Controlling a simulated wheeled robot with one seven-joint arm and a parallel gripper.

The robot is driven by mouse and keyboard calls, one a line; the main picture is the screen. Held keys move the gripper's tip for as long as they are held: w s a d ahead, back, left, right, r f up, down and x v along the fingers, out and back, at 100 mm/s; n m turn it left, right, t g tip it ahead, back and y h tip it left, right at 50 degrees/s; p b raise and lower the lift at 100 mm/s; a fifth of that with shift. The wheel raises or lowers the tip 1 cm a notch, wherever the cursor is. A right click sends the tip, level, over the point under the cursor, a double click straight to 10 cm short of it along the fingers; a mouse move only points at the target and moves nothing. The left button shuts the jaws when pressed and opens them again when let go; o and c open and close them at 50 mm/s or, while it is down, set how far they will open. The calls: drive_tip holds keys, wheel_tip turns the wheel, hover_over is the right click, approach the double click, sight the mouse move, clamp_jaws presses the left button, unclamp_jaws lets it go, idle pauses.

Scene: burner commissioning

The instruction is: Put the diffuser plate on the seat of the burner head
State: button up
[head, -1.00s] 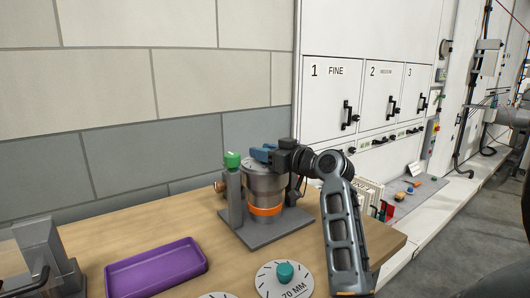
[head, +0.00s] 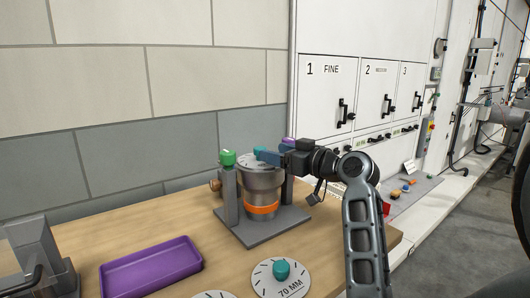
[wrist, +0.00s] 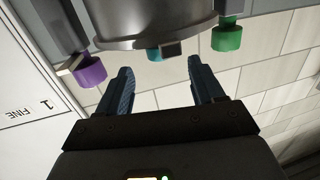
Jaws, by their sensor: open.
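The burner head (head: 263,188) is a grey metal cylinder with an orange band, upright on a grey base. A pale disc with dark marks, seemingly the diffuser plate (head: 249,163), lies on its top with a teal knob (head: 259,152). My arm partly hides it, and I cannot tell whether it sits fully in the seat. My gripper (head: 268,156) is level with the knob, just right of it. In the wrist view, my open gripper (wrist: 159,67) has nothing between its blue fingers. The knob (wrist: 153,55) shows beyond them, by the burner head's rim (wrist: 155,38).
Posts with a green cap (head: 227,157) and a purple cap (wrist: 90,72) flank the burner head. A plate marked 70 MM (head: 281,280) with a teal knob lies in front, another partly cut off beside it. A purple tray (head: 151,268) lies left. A wall stands behind.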

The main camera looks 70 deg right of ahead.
drive_tip(key=v, duration=0.5)
drive_tip(key=shift+s+a, duration=0.15)
drive_tip(key=shift+s, duration=0.2)
idle(1.0)
